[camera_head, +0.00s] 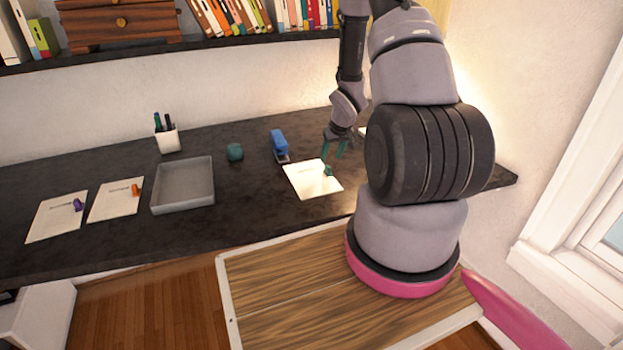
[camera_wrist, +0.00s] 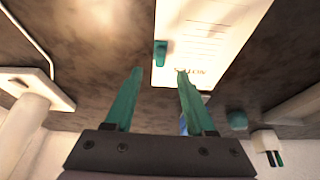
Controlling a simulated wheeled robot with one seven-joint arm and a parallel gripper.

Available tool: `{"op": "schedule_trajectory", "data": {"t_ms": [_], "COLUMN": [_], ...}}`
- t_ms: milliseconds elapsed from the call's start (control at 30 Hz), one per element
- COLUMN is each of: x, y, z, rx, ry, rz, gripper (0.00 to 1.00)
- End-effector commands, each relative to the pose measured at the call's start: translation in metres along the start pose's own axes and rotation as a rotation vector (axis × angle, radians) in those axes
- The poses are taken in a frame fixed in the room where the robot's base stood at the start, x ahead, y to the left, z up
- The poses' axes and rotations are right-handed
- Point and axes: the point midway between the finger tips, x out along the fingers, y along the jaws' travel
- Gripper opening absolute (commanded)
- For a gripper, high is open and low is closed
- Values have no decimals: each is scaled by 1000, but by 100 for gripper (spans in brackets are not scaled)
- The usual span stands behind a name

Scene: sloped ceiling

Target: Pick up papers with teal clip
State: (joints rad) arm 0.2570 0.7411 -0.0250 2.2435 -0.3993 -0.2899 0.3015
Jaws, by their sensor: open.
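The papers with the teal clip (camera_head: 308,182) lie flat on the dark desk, left of my arm. Their small teal clip (camera_head: 328,170) sits near the right edge of the sheet. In the wrist view the white papers (camera_wrist: 215,40) fill the upper middle and the teal clip (camera_wrist: 160,52) stands at their left edge. My gripper (camera_head: 334,155) hangs above and just behind the clip. Its two teal fingers are apart with nothing between them. In the wrist view the clip lies beyond the gap between the fingertips (camera_wrist: 160,74), apart from both.
A blue stapler (camera_head: 280,146) stands behind the papers, with a teal round object (camera_head: 235,152) to its left. A grey tray (camera_head: 183,185), a pen cup (camera_head: 167,138), papers with an orange clip (camera_head: 116,198) and papers with a purple clip (camera_head: 57,215) are farther left. A shelf (camera_head: 200,43) runs above.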

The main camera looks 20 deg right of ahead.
Motion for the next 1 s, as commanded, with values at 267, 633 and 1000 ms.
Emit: {"op": "schedule_trajectory", "data": {"t_ms": [267,633,1000], "x": [25,63,62], "y": [-1,0,-1], "z": [2,3,3], "rx": [0,0,1], "ry": [-2,0,0], "rz": [0,1,1], "gripper": [55,55,0]}}
